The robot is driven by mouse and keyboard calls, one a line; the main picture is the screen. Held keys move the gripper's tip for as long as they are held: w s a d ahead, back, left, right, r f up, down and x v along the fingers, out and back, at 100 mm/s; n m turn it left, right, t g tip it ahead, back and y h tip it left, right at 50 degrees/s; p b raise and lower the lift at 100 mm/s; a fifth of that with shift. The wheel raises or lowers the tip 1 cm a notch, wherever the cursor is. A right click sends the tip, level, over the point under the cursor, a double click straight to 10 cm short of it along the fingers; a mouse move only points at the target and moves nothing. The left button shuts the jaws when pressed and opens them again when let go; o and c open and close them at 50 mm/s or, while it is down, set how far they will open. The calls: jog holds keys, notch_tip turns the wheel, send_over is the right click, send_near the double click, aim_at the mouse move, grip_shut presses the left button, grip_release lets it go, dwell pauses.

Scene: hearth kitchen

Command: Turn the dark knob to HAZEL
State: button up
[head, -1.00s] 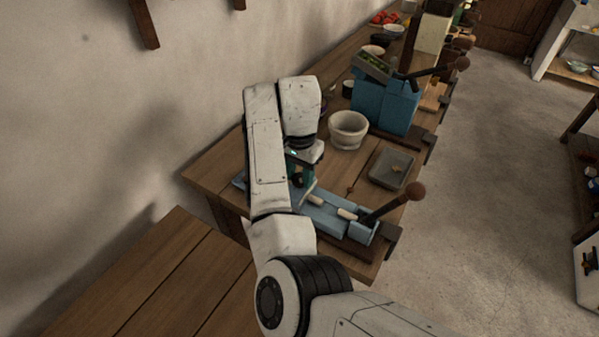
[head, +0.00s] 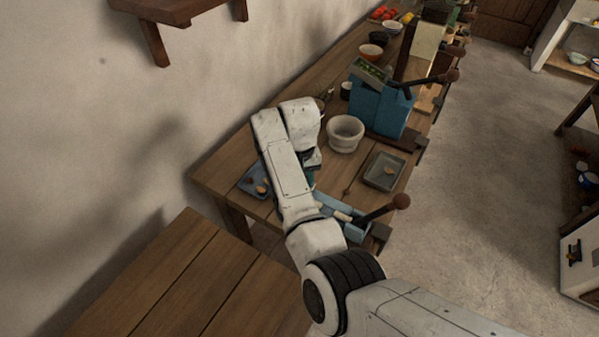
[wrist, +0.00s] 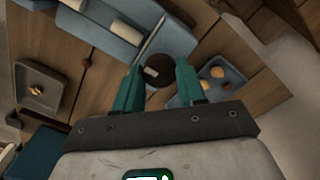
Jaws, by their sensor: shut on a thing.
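In the wrist view a dark round knob (wrist: 163,76) with a small pale mark sits between the two green fingers of my gripper (wrist: 159,66). The gripper is shut on it, one finger on each side. A thin metal rod runs from beside the knob toward the pale blue device (wrist: 92,27) with white rollers. I can read no HAZEL label in either view. In the head view my arm hides the knob and most of my gripper; the blue device (head: 345,225) shows to the right of the arm.
A grey tray (head: 384,183), a pale stone bowl (head: 345,134) and a larger blue machine (head: 378,106) stand farther along the bench. A dark lever with a brown ball (head: 400,201) sticks out at right.

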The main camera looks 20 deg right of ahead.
jog(key=n+p, duration=0.2)
jog(key=n, duration=0.2)
jog(key=shift+r+n, duration=0.15)
jog(key=shift+n, duration=0.15)
jog(key=n+p, duration=0.1)
jog(key=n, duration=0.3)
jog(key=shift+w+n, duration=0.1)
jog(key=shift+n, duration=0.2)
jog(key=o, duration=1.1)
jog(key=shift+c, duration=0.2)
notch_tip(320, 180, up, 11)
jog(key=b, duration=0.1)
jog(key=shift+f, duration=0.2)
